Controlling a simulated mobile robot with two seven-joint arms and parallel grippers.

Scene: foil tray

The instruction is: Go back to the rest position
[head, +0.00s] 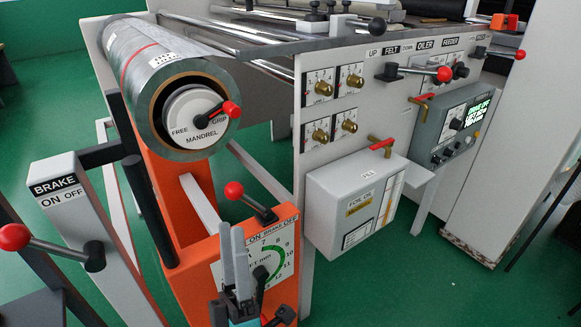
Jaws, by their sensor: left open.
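My left gripper (232,232) rises from the bottom middle of the head view, with two upright grey fingers and a teal part below them. It is open, with a narrow gap between the fingers, and I see nothing held. It appears in front of the dial plate (286,262) on the orange stand (190,262) and hides part of that plate. Whether it touches the plate, I cannot tell. My right gripper is not in view.
A foil roll (150,62) with a red-tipped mandrel lever sits above the stand. A brake lever with a red knob (14,237) is at left. A white foil box (322,215) and grey control box (443,135) are at right. Green floor (420,285) is clear at lower right.

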